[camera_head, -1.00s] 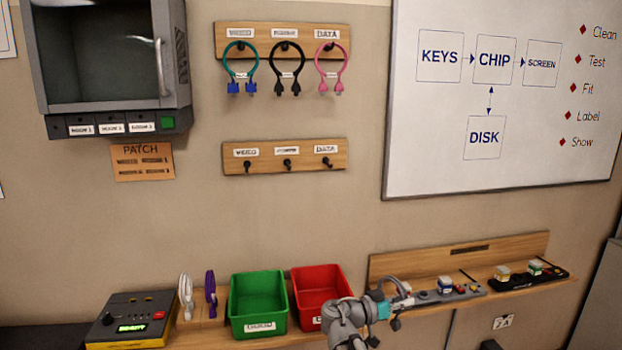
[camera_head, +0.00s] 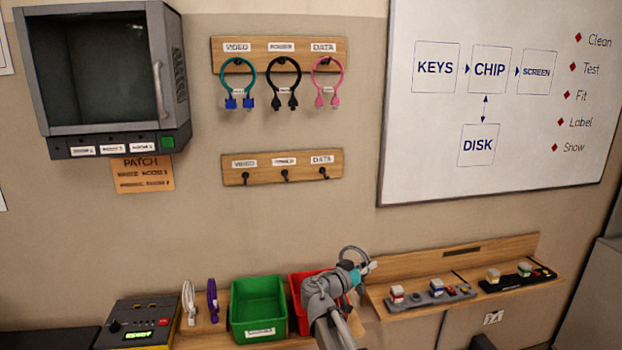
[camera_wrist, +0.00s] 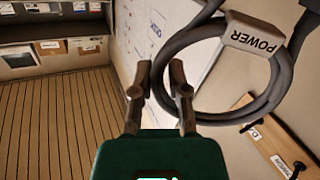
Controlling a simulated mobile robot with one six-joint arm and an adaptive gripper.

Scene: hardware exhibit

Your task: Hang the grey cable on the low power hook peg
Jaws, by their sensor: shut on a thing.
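The grey cable (camera_wrist: 190,103) is a closed-looking loop with a white tag reading POWER (camera_wrist: 254,36) in the wrist view. My gripper (camera_wrist: 160,72) is shut on the loop's near side; its dark fingers show on the left of the loop.
The upper rack (camera_head: 222,55) holds teal, black and pink cables. The green bin (camera_head: 234,314) and red bin (camera_head: 301,321) stand below, the red one partly behind my arm. The whiteboard (camera_head: 480,182) hangs at right. Wall below the low rack is clear.

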